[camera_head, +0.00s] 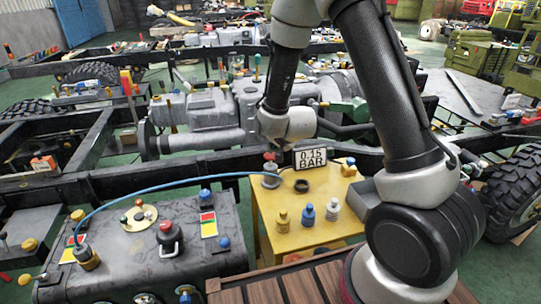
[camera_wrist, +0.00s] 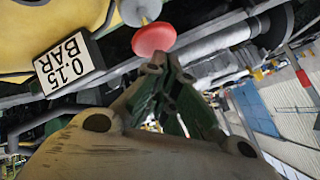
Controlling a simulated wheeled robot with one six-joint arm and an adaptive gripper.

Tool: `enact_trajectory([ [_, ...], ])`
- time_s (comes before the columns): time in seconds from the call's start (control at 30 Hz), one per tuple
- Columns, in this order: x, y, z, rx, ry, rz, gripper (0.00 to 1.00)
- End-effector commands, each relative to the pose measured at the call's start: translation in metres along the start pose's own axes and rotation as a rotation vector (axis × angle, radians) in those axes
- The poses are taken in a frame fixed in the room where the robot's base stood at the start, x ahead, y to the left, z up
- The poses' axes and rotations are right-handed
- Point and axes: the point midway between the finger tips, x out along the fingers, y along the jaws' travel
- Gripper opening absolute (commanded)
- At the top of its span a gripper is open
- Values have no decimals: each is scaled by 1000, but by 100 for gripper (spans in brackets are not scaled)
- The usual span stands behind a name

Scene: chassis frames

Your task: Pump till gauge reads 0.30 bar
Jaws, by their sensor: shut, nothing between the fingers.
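The gauge (camera_head: 310,159) is a white plate with a dark frame on the yellow table and reads 0.15 BAR; it also shows, turned, in the wrist view (camera_wrist: 68,63). Left of it stands the pump (camera_head: 271,179), a grey body with a red knob on top. In the wrist view the red knob (camera_wrist: 154,38) sits just beyond my fingertips. My gripper (camera_wrist: 165,64) is shut and empty, with its tips close to the knob; I cannot tell whether they touch. A blue hose (camera_head: 165,186) runs from the pump to a brass fitting (camera_head: 87,257) on the dark tank.
The yellow table (camera_head: 265,228) also holds a dark ring (camera_head: 302,186), small yellow, blue and white bottles, and a yellow item by the gauge. The dark tank (camera_head: 130,265) bears red and blue knobs. Chassis rails and machinery crowd behind; a large tyre (camera_head: 515,195) stands right.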

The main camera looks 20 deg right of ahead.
Motion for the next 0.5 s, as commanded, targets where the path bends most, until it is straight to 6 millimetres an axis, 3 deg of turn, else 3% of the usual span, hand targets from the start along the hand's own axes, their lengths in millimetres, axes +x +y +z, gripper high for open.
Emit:
enact_trajectory([
  [0.5, -7, -6, -6, 1, 2, -2, 0],
])
